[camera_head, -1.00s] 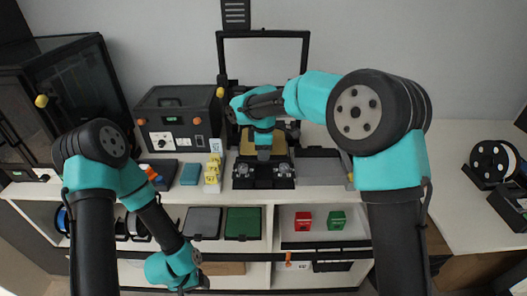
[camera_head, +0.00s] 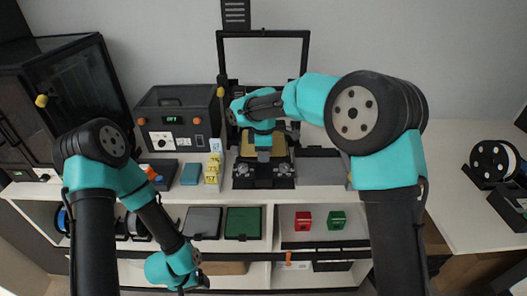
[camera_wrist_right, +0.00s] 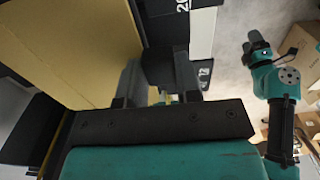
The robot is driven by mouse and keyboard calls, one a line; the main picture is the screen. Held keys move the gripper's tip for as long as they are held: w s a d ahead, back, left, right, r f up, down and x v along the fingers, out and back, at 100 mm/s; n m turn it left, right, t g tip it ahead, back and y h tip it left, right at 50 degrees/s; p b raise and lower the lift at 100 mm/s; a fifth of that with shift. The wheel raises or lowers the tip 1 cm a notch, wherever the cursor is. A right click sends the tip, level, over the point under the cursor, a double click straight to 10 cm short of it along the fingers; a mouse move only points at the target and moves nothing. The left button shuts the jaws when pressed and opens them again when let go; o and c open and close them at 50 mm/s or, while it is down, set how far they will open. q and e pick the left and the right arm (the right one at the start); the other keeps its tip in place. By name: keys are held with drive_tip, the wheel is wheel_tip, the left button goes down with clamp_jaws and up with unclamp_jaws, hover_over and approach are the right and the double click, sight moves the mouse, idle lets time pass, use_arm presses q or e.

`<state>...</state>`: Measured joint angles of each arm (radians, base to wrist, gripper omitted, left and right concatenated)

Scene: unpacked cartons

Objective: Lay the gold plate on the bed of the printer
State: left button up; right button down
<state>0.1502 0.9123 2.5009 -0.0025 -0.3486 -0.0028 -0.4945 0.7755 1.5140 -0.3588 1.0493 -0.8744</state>
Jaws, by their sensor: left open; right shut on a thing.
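The gold plate (camera_head: 263,153) is at the printer (camera_head: 262,176), under my right gripper in the head view. In the right wrist view the gold surface (camera_wrist_right: 75,45) fills the upper left, close to the fingers. My right gripper (camera_wrist_right: 155,80) is shut on a dark part at the plate's edge. Its fingertips are hidden behind my arm in the head view. The printer bed is mostly covered, so I cannot tell whether the plate touches it. My left gripper (camera_head: 192,284) hangs low before the shelves, open and empty; it also shows in the wrist view (camera_wrist_right: 256,45).
The printer's dark frame (camera_head: 262,33) rises behind the plate. A dark control box (camera_head: 178,118), yellow blocks (camera_head: 212,168) and a blue box (camera_head: 191,174) stand to the left.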

drive_tip(key=shift+f, duration=0.7)
drive_tip(key=c, duration=0.7)
unclamp_jaws()
drive_tip(key=shift+c, duration=0.2)
drive_tip(key=shift+r, duration=0.15)
drive_tip(key=shift+r, duration=1.45)
drive_tip(key=shift+r, duration=0.1)
wheel_tip(320, 180, up, 17)
